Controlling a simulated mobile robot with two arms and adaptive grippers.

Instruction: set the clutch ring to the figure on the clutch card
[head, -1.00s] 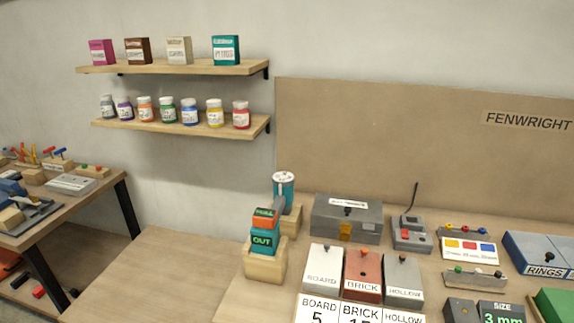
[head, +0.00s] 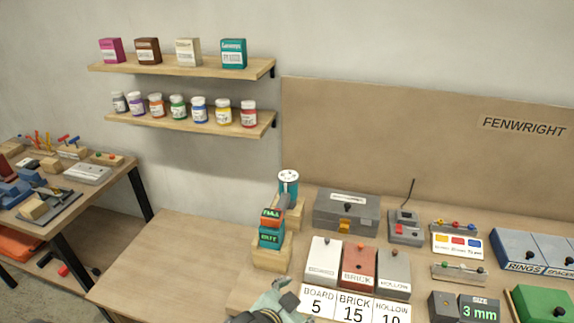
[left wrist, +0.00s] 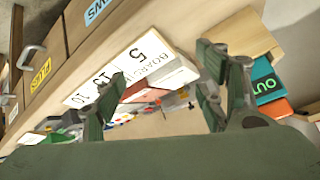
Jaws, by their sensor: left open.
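White cards (head: 353,306) read BOARD 5, BRICK 15 and HOLLOW 10, the last figure partly cut off; they also show in the left wrist view (left wrist: 118,65). A teal cylinder with a white, dark-dotted top (head: 288,182) stands behind a wooden block. In front is a teal and orange lettered unit (head: 271,232) on a wooden stand (head: 271,258). I cannot tell which part is the clutch ring. My left gripper (head: 280,298) is low in the head view, left of the cards, apart from the stand. In the left wrist view its fingers (left wrist: 160,95) are spread and empty.
Boxes labelled BRICK (head: 358,268) and HOLLOW (head: 394,274) stand behind the cards, beside a pale box. A grey case (head: 347,210) is behind. A SIZE 3 mm display (head: 479,310) is to the right. The bench left of the stand (head: 180,265) is clear.

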